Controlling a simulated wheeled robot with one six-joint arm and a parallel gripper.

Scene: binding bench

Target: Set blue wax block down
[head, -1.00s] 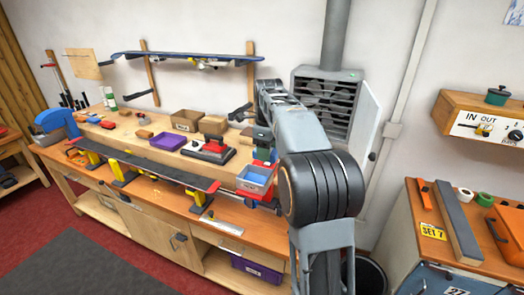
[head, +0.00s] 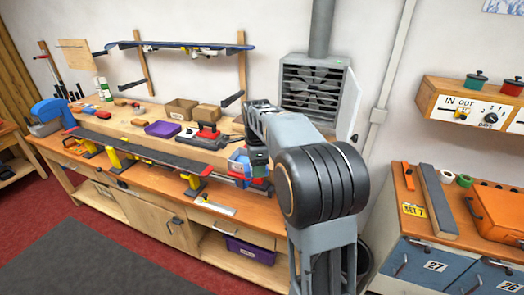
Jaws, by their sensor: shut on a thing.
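My gripper (head: 257,157) points down over the right end of the workbench, beside a small light-blue bin (head: 238,166). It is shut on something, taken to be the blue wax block. The block is too small and too hidden by my wrist and the bins to make out clearly. My arm covers the bench's right end.
A long dark ski or board (head: 150,152) lies on yellow-and-black supports along the bench (head: 110,182). Behind it are a purple tray (head: 161,129), cardboard boxes (head: 181,109) and a red-based tool (head: 207,134). A fan unit (head: 312,88) hangs on the wall. An orange-topped cabinet (head: 440,240) stands right.

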